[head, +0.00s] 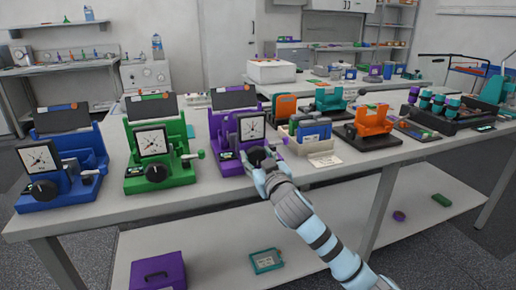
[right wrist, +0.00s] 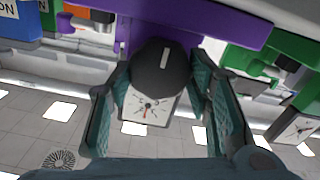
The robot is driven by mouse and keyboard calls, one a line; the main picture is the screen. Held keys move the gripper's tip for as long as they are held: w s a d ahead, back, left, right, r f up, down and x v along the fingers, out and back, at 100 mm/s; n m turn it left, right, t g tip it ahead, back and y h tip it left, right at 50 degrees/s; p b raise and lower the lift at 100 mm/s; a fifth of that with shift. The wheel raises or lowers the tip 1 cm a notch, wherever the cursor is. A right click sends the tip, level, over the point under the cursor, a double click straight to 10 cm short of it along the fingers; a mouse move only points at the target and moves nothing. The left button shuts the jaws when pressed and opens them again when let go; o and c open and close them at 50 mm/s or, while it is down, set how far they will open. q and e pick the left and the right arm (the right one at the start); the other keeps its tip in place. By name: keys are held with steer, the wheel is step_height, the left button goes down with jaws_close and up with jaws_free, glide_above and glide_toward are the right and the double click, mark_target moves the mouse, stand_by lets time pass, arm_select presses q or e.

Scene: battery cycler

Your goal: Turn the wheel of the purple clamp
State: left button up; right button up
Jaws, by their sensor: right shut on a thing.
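The purple clamp (head: 229,160) stands near the front edge of the table, with a dial gauge (head: 251,127) on its front. Its black wheel (head: 259,154) sits below the dial and is partly hidden by my right gripper (head: 263,168). In the right wrist view the wheel (right wrist: 160,66) has a white mark, and the purple body (right wrist: 205,14) is behind it. The fingers of my right gripper (right wrist: 163,80) are on both sides of the wheel, shut on it. My left gripper is not in view.
A green clamp (head: 170,176) and a blue clamp (head: 80,145) stand to the left. Orange clamps (head: 372,120) and a bin with blue contents (head: 311,133) stand to the right. A lower shelf holds a purple case (head: 160,272).

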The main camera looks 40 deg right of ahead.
steer(key=n+p, duration=0.3)
steer(key=shift+r, duration=0.1)
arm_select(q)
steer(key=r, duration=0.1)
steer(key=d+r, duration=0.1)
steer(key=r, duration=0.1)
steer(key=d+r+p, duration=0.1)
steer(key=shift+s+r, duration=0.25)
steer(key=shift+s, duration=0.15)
arm_select(e)
steer(key=shift+n, duration=0.3)
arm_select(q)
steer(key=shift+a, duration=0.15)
arm_select(e)
steer(key=o, duration=1.2)
steer(key=shift+c, duration=0.2)
steer(key=v, duration=1.2)
